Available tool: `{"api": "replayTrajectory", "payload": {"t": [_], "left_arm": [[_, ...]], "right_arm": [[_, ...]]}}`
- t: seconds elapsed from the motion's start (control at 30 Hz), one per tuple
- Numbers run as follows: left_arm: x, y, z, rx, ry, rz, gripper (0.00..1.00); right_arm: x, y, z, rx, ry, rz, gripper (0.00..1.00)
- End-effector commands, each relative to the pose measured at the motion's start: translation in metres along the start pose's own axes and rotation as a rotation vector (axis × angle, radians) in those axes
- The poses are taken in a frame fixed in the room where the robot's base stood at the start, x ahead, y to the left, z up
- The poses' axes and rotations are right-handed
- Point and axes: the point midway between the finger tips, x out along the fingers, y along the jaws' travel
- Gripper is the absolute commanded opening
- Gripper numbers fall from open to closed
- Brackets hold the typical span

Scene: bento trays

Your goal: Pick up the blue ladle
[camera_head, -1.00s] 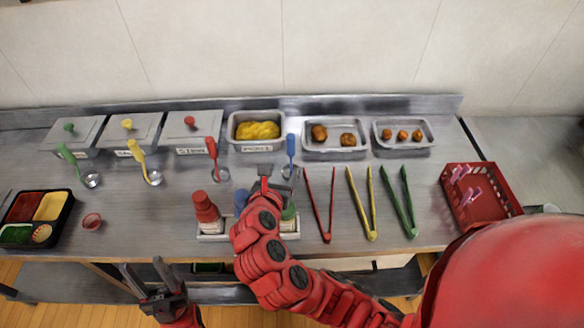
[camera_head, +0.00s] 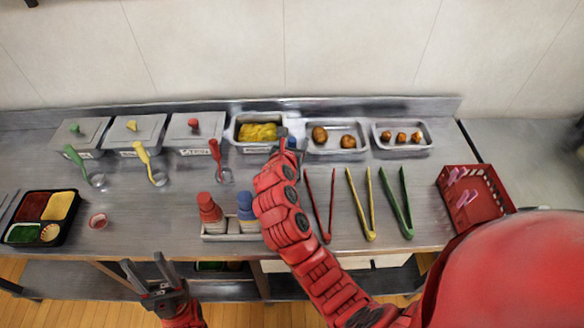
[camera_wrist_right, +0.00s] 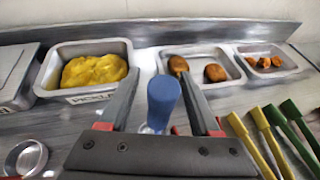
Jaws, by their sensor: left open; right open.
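The blue ladle's handle (camera_wrist_right: 161,103) stands upright between the two open fingers of my right gripper (camera_wrist_right: 158,95) in the right wrist view. A gap shows on both sides of the handle. My left gripper (camera_head: 154,277) is open and empty, low in front of the counter's front edge.
Red (camera_head: 215,160), yellow (camera_head: 146,158) and green (camera_head: 76,160) ladles stand to the left. A pickle tray (camera_head: 236,140) and two trays of fried pieces line the back. Bottles (camera_head: 209,208) stand in a holder near the front. Tongs (camera_head: 362,205) lie to the right, before a red basket (camera_head: 447,184).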

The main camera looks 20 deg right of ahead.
Motion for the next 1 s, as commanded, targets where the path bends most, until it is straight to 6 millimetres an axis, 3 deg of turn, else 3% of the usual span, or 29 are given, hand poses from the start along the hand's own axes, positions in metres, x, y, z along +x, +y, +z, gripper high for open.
{"api": "replayTrajectory", "payload": {"t": [0.17, 0.5, 1.0], "left_arm": [[-0.0002, 0.0000, 0.0000, 0.000, 0.000, 0.000, 0.50], [-0.0002, 0.0000, 0.0000, 0.000, 0.000, 0.000, 0.50], [-0.0002, 0.0000, 0.0000, 0.000, 0.000, 0.000, 0.50]], "right_arm": [[-0.0001, -0.0001, -0.0002, 0.000, 0.000, 0.000, 0.60], [-0.0002, -0.0003, -0.0003, -0.001, 0.000, -0.001, 0.00], [-0.0002, -0.0003, -0.0001, 0.000, 0.000, -0.001, 0.00]]}}
